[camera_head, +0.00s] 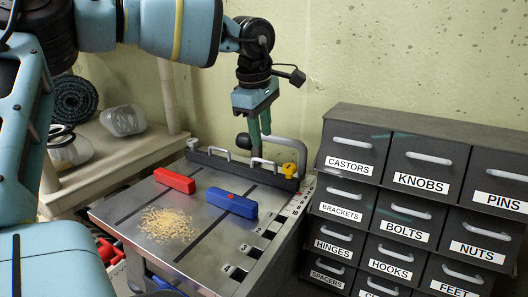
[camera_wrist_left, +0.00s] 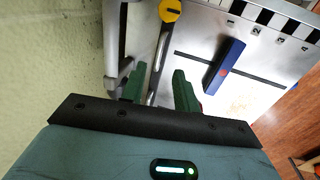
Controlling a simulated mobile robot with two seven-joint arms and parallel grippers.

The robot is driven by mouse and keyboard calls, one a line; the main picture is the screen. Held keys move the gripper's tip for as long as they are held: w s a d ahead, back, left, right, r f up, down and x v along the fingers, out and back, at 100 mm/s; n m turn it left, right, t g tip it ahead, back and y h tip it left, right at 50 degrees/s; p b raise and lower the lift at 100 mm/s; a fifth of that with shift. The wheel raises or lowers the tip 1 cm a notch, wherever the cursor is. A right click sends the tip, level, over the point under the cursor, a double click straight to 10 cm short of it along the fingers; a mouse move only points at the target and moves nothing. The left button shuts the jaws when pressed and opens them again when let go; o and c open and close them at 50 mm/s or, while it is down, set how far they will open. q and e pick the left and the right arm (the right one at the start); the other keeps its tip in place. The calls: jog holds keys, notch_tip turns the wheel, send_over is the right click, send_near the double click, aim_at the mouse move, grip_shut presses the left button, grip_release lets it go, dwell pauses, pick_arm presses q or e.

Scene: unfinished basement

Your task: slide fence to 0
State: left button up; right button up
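The fence (camera_head: 235,168) is a dark bar with pale handles, lying across the back of a metal table top (camera_head: 135,212). A yellow knob (camera_head: 289,169) sits at its right end, beside a grey curved bracket (camera_head: 297,148). My left gripper (camera_head: 260,133) points down just above the fence's right part. In the left wrist view its green fingers (camera_wrist_left: 159,88) are apart, with the fence (camera_wrist_left: 160,53) showing between them; contact cannot be told. My right gripper is out of view.
A red block (camera_head: 174,180), a blue block (camera_head: 231,203) and a sawdust pile (camera_head: 168,225) lie on the table top. A labelled drawer cabinet (camera_head: 352,112) stands close on the right. A wooden shelf (camera_head: 105,152) is at the back left, against the wall.

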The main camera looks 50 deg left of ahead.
pick_arm(q)
send_over(264, 172)
jog(key=shift+a+f, duration=0.1)
jog(key=shift+f, duration=3)
grip_shut()
